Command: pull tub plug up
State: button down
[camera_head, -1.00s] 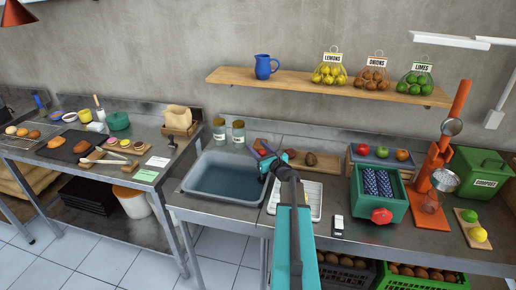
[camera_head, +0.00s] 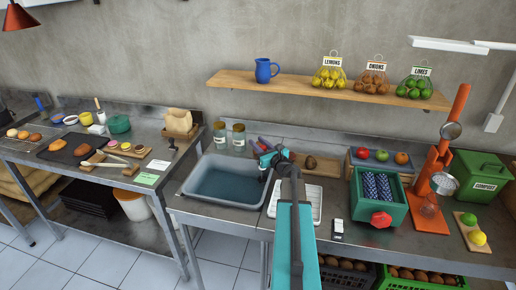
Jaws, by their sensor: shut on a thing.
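The tub (camera_head: 190,190) is a grey basin set in the steel counter, left of centre. Blue-grey water (camera_head: 220,186) lies in it, with bare inner wall showing above the surface. My gripper (camera_head: 264,174) is at the tub's right side, over its right rim, with its fingers pointing down. It is shut on the tub plug, which is small and mostly hidden by the fingers. The drain is not visible.
A white ribbed drainer (camera_head: 309,203) sits right of the tub, partly behind my arm. A green crate (camera_head: 400,213) and orange press (camera_head: 437,165) occupy the right.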

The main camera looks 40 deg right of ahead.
jog(key=c, duration=1.4)
grip_release()
jog(key=shift+o, duration=0.2)
jog(key=shift+s+f, duration=0.1)
jog(key=shift+s, duration=0.1)
jog(key=b+v, duration=0.4)
jog(key=v, duration=0.9)
jog(key=shift+s+a, duration=0.15)
jog(key=shift+s, duration=0.1)
